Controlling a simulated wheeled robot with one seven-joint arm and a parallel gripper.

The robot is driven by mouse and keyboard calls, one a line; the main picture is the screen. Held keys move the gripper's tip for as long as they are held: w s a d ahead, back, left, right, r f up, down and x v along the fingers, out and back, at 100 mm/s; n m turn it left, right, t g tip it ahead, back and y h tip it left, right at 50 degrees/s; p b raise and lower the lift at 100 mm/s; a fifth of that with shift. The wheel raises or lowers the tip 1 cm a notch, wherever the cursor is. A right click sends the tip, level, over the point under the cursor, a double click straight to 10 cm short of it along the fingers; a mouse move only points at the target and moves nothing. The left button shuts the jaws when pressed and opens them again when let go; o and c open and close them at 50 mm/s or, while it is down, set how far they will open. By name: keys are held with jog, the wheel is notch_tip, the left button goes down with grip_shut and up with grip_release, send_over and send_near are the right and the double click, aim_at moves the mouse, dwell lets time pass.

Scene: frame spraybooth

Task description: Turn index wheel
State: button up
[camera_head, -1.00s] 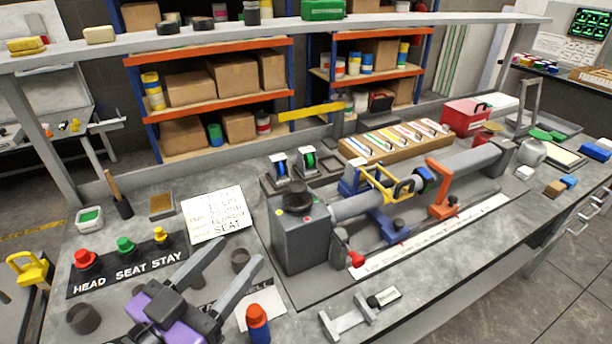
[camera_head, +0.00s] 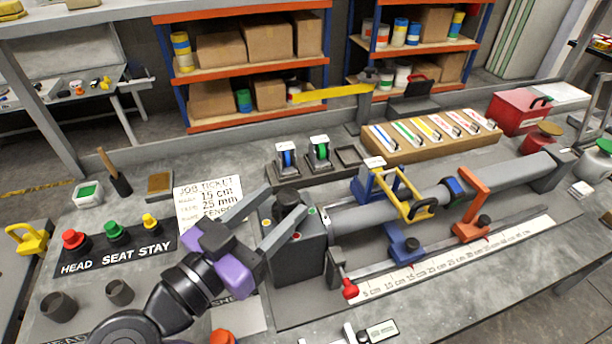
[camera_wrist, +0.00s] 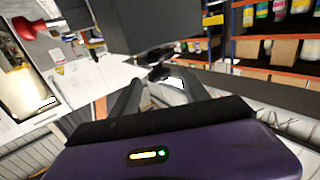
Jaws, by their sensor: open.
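A dark round wheel (camera_head: 287,197), which looks like the index wheel, sits on top of the grey headstock box (camera_head: 298,258) at the left end of the bench fixture. My gripper (camera_head: 284,204) is open, its two grey fingers reaching up and right from the purple body. In the head view the wheel shows between the fingertips, one on each side, partly hidden by the nearer finger. In the wrist view a dark knob-like part (camera_wrist: 158,73) shows between the fingers, below a large dark block. I cannot tell whether the fingers touch the wheel.
Blue and yellow clamps (camera_head: 417,209) and an orange bracket (camera_head: 471,231) sit along the rail to the right. A button panel (camera_head: 116,246) and a job ticket (camera_head: 207,198) lie to the left.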

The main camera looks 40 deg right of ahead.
aim_at(295, 191)
jog(key=p+x, duration=0.1)
jog(key=x, duration=0.5)
jog(key=shift+d, duration=0.15)
grip_shut()
jog(key=shift+w+f+n+t, duration=0.1)
jog(key=shift+n+t, duration=0.2)
jog(key=shift+t, duration=0.2)
